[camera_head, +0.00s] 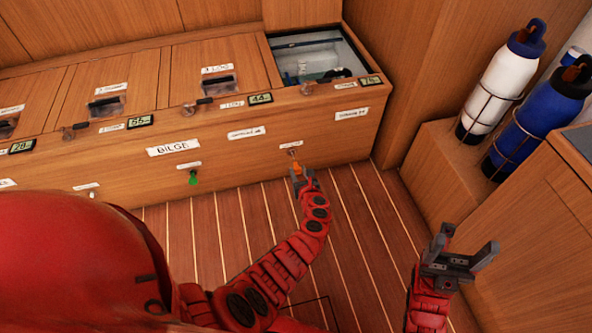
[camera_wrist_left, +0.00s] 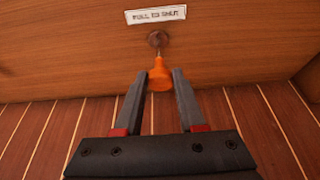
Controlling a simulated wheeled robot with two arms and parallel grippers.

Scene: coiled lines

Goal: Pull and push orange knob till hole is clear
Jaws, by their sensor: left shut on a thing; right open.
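The orange knob (camera_head: 296,167) sits on a short rod out of the front panel of the wooden bench, below a small white label. In the left wrist view the orange knob (camera_wrist_left: 161,75) hangs from a round dark fitting (camera_wrist_left: 158,39) under a label (camera_wrist_left: 156,14). My left gripper (camera_head: 299,176) is shut on the orange knob; its fingertips (camera_wrist_left: 162,84) lie on either side of it. My right gripper (camera_head: 462,255) is open and empty, over the floor at the right. I cannot make out a clear hole.
A green knob (camera_head: 193,178) is on the same panel to the left, under the BILGE label (camera_head: 173,147). An open compartment (camera_head: 318,57) is in the bench top. White (camera_head: 497,82) and blue (camera_head: 537,117) bottles stand in wire holders at the right. The striped floor (camera_head: 350,215) is free.

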